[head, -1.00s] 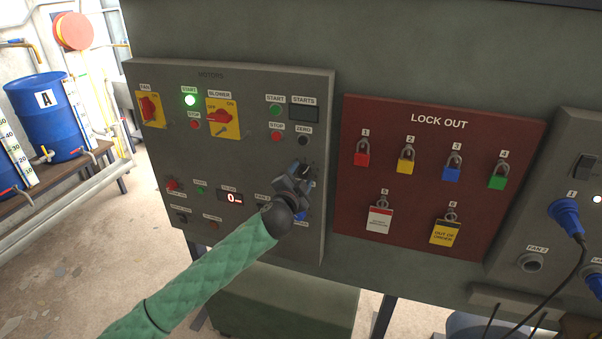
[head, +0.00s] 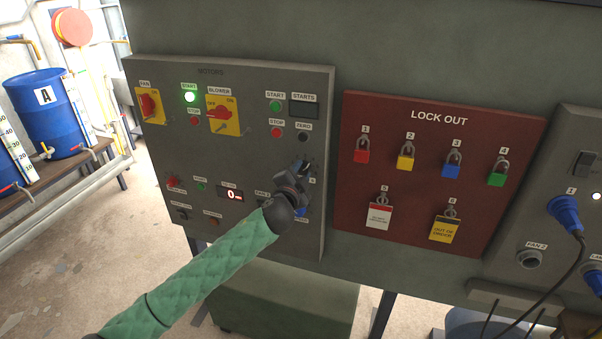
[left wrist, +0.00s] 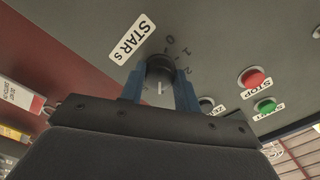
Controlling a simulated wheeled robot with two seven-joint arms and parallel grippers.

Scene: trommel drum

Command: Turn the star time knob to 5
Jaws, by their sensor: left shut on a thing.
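The star time knob (left wrist: 160,70) is a dark round knob on the grey motor panel, beside a white label reading STAR s (left wrist: 133,39). Faint scale numbers, among them 0, 1 and 2, curve around its upper right side in the left wrist view. A short pale mark shows on the knob; I cannot tell which number it points to. My left gripper (left wrist: 160,92) is shut on the knob, one blue finger on each side. In the head view my left gripper (head: 301,170) hides most of the knob and its scale. My right gripper is not in view.
A stop button (head: 276,132) and a zero button (head: 303,137) sit just above the gripper. A 0 display (head: 233,196) and small switches lie left of it. The red lock-out board (head: 344,240) with several padlocks is close on the right.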

